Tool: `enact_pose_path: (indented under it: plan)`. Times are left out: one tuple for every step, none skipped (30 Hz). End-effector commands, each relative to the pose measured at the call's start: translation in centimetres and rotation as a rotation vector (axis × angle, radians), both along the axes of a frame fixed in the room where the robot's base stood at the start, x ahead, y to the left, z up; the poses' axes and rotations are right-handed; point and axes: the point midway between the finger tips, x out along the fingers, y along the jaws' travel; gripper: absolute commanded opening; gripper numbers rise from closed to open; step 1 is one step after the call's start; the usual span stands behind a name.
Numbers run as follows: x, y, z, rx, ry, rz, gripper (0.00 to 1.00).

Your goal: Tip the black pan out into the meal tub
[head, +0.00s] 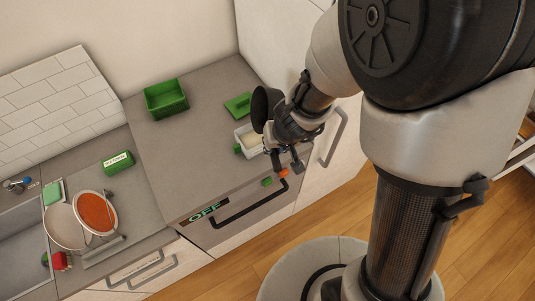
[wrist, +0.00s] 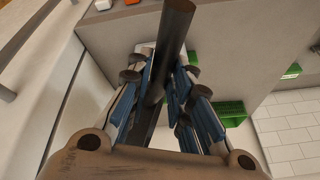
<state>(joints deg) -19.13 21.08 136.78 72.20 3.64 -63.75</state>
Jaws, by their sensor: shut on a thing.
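The black pan (head: 263,108) is tilted steeply on its side above the counter, over the far left side of the meal tub. My gripper (head: 285,128) is shut on the pan's handle. In the wrist view the dark handle (wrist: 173,35) runs between the blue-padded fingers of my gripper (wrist: 165,88). The meal tub (head: 243,149) is a white container on the counter below, with pale contents showing. My gripper hides part of the tub. The inside of the pan cannot be seen, and I cannot tell whether anything is left in it.
A green basket (head: 166,98) stands at the back of the counter (head: 195,145). A green box (head: 118,162), an orange plate (head: 97,212) and a sink (head: 22,245) are farther left. The middle counter is clear.

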Motion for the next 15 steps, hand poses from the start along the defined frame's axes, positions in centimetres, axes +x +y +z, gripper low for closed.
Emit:
enact_pose_path:
  plan:
    - [0.4,-0.7,0.0,0.046,0.012,-0.012,0.0]
    - [0.5,-0.9,0.1,0.074,0.022,-0.011,0.0]
    - [0.6,-1.1,0.3,0.112,0.032,-0.01,0.0]
    - [0.6,-1.3,0.4,0.139,0.049,-0.012,0.0]
    - [0.6,-1.5,0.6,0.168,0.058,-0.011,0.0]
    - [0.8,-1.8,0.8,0.207,0.068,-0.011,0.0]
    - [0.8,-2.0,0.9,0.237,0.085,-0.011,0.0]
    - [0.9,-2.2,1.1,0.267,0.095,-0.012,0.0]
    - [0.9,-2.5,1.1,0.31,0.11,-0.012,0.0]
    - [1.0,-2.6,1.1,0.344,0.124,-0.012,0.0]
    - [1.1,-2.9,1.1,0.379,0.134,-0.012,0.0]
    - [1.1,-3.0,1.2,0.42,0.151,-0.01,0.0]
    - [1.1,-3.1,1.2,0.449,0.161,-0.009,0.0]
    - [1.2,-3.3,1.2,0.479,0.17,-0.009,0.0]
    - [1.2,-3.4,1.2,0.513,0.184,-0.008,0.0]
